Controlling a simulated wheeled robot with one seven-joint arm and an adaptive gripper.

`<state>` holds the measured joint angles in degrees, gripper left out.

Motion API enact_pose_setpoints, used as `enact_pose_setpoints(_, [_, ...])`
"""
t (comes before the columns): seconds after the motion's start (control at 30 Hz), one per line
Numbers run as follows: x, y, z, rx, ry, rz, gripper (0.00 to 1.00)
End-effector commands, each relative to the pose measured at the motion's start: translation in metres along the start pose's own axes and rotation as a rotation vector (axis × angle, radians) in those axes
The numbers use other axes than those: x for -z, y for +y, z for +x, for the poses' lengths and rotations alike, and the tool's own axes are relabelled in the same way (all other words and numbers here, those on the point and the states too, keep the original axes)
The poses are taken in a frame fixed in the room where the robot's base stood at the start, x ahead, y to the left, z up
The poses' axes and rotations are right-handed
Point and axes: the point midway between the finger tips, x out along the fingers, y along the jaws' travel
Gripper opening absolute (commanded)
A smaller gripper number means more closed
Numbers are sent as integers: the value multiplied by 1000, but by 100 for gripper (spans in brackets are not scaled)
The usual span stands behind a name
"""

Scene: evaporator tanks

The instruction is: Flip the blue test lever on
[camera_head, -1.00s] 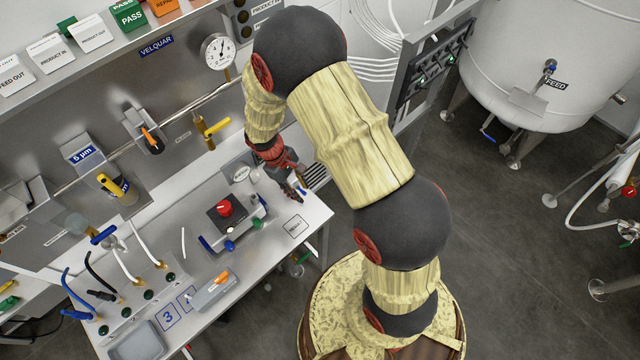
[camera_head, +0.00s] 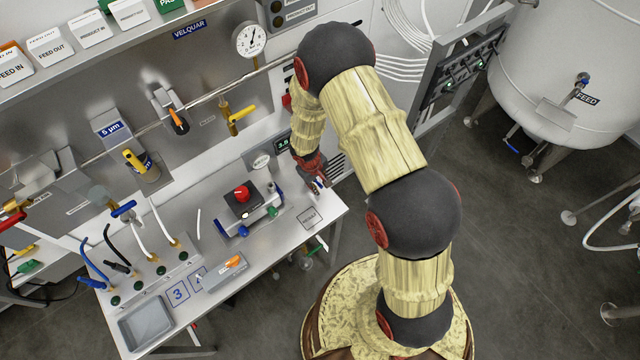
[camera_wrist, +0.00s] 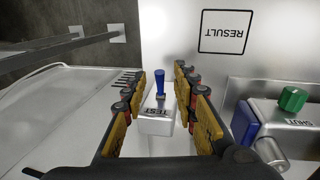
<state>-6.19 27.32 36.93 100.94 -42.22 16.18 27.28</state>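The blue test lever (camera_wrist: 159,81) stands upright on a small white block marked TEST (camera_wrist: 157,115), in the middle of the wrist view. My gripper (camera_wrist: 161,70) is open, with one yellow-and-black finger on each side of the lever in that view. A gap shows between the lever and both fingers, and nothing is held. I cannot tell how deep the lever sits between the fingertips. In the head view my gripper (camera_head: 318,186) is small, over the right end of the steel bench, and largely hides the test block.
A RESULT label (camera_wrist: 223,31) lies on the bench nearby. To the right in the wrist view is a metal device with a green knob (camera_wrist: 292,99) and a blue part (camera_wrist: 244,123). In the head view this device has a red knob (camera_head: 242,193). A FEED tank (camera_head: 560,70) stands right.

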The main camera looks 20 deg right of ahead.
Motion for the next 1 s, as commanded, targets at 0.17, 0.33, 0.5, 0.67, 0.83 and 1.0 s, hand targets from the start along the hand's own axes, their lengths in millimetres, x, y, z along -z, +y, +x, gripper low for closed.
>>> enact_pose_setpoints(0.17, [0, 0, 9, 0, 0, -1, 29])
enact_pose_setpoints(0.33, [0, 0, 9, 0, 0, 0, 29])
enact_pose_setpoints(0.5, [0, 0, 9, 0, 0, -1, 22])
enact_pose_setpoints(0.67, [0, 0, 9, 0, 0, -1, 13])
enact_pose_setpoints(0.83, [0, 0, 9, 0, 0, -1, 4])
enact_pose_setpoints(1.0, [0, 0, 9, 0, 0, -1, 0])
